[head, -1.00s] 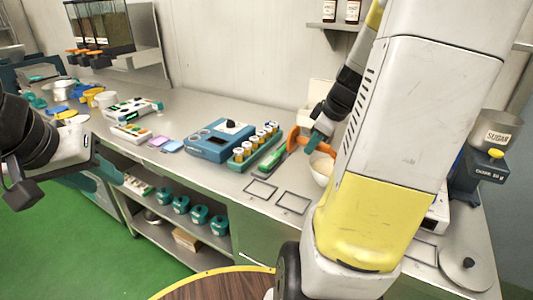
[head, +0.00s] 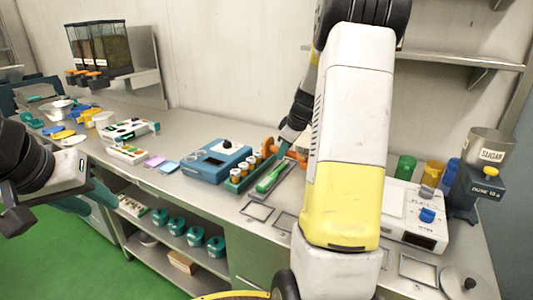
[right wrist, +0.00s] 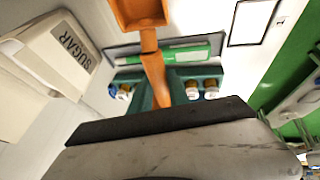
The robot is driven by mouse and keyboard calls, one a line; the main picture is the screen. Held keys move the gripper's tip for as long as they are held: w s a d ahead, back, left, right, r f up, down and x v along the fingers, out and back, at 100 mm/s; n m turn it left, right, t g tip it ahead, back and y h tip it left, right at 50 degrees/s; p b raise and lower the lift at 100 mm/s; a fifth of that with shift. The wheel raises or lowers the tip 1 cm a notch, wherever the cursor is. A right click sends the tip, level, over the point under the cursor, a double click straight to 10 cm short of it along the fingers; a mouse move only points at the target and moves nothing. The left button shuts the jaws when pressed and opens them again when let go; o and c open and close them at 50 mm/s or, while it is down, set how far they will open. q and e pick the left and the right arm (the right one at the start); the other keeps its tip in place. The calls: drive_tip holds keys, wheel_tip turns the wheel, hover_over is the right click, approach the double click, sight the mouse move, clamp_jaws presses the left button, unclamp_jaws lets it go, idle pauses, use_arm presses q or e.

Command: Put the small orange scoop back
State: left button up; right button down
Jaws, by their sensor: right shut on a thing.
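The orange scoop (right wrist: 155,70) is in my right gripper (right wrist: 156,95), whose teal fingers are shut on its handle. Its square bowl (right wrist: 138,12) points to the top of the right wrist view. In the head view the right gripper (head: 283,150) is at the back of the counter, with orange scoop parts (head: 269,146) showing on both sides of it. It is over or just behind the grey tray with a green-handled tool (head: 270,178); the exact height is unclear. My left gripper (head: 88,172) hangs at the left; its finger gap is unclear.
A teal rack of jars (head: 236,178) stands left of the grey tray, with a blue device (head: 217,160) beside it. Empty outlined rectangles (head: 257,211) mark the counter in front. A sugar bin (right wrist: 60,50) shows in the right wrist view. A scale (head: 415,215) stands at right.

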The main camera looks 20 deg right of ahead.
drive_tip(key=shift+f, duration=0.85)
drive_tip(key=shift+f, duration=0.6)
drive_tip(key=c, duration=1.2)
unclamp_jaws()
drive_tip(key=shift+c, duration=0.2)
drive_tip(key=shift+r, duration=0.15)
